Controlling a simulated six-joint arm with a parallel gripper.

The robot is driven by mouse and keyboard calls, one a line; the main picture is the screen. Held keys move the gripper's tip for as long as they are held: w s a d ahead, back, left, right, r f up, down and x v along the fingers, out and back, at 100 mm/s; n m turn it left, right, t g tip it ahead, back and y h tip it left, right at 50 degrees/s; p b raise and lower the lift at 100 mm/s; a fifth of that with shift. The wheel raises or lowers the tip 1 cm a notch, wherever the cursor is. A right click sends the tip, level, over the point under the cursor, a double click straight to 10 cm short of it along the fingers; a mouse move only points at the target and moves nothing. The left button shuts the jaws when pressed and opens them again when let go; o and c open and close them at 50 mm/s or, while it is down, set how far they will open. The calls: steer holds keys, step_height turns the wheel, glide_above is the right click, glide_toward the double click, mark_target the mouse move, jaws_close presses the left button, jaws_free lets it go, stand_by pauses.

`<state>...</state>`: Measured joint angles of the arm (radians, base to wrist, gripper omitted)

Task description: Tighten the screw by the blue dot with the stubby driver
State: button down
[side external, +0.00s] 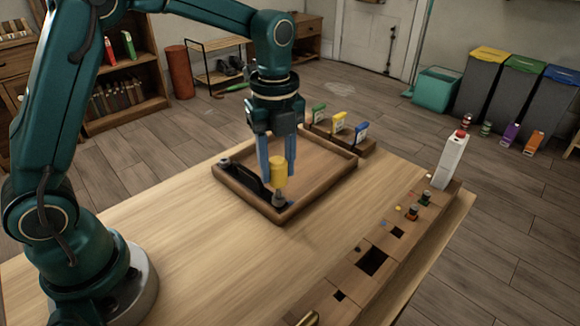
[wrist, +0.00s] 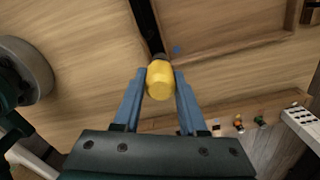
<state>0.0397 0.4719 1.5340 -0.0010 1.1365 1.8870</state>
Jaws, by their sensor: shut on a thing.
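My gripper (side external: 278,176) is shut on the yellow handle of the stubby driver (side external: 278,171), which stands roughly upright over the near corner of the wooden tray (side external: 232,192). The driver also shows between my two blue fingers in the wrist view (wrist: 160,80). A black bar (side external: 245,178) lies along the tray's left side; in the wrist view its end (wrist: 150,28) meets the driver's dark lower part. The blue dot (wrist: 176,49) is just right of that end. The screw is hidden under the driver; I cannot tell whether the tip sits in it.
A wooden rack (side external: 345,281) with dark openings runs along the table's right edge, holding small dark-topped items (side external: 424,198). A tall white box (side external: 451,160) stands at its far end. Green, yellow and blue cards (side external: 339,122) stand behind the tray. The table's left-middle is clear.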

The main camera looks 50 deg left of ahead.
steer(key=shift+f, duration=0.45)
stand_by(0.4)
steer(key=shift+m, duration=1.7)
steer(key=m, duration=0.3)
steer(key=shift+m, duration=1.7)
